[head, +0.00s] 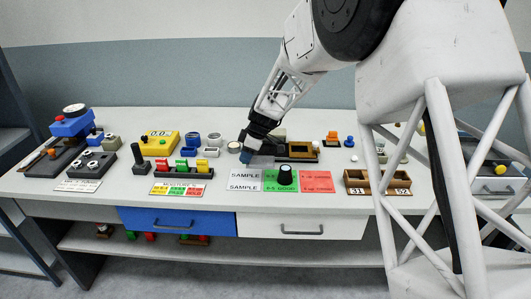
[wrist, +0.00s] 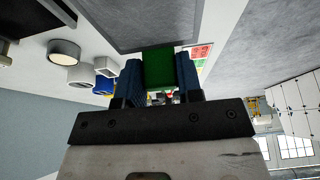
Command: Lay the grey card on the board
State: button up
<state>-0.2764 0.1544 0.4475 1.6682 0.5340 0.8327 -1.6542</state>
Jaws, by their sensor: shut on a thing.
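My gripper (head: 250,152), with blue fingertips, is over the middle of the table. It is shut on the grey card (head: 262,161), which hangs below the fingertips just behind the board. In the wrist view the card (wrist: 135,22) is a broad grey sheet beyond the fingers. A green block (wrist: 158,68) fills the gap between the fingertips; I cannot tell whether it is the card's grip. The board (head: 316,177) has white SAMPLE, green and red fields and lies flat near the front edge. A black knob (head: 286,173) stands on its green field.
A dark wooden-framed box (head: 301,151) stands just right of the gripper. A rack with coloured blocks (head: 185,170) stands left of the board, and a wooden tray (head: 377,183) stands right of it. Rings and small pots (head: 193,140) stand behind on the left.

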jog(key=w+d+r, duration=0.1)
jog(key=w+r, duration=0.2)
jog(key=w, duration=1.4)
jog(key=shift+w+d, duration=0.4)
jog(key=shift+f, duration=0.1)
jog(key=shift+f, duration=2.4)
jog(key=shift+f, duration=2.45)
jog(key=shift+f, duration=0.15)
jog(key=o, duration=0.9)
jog(key=v, duration=1.2)
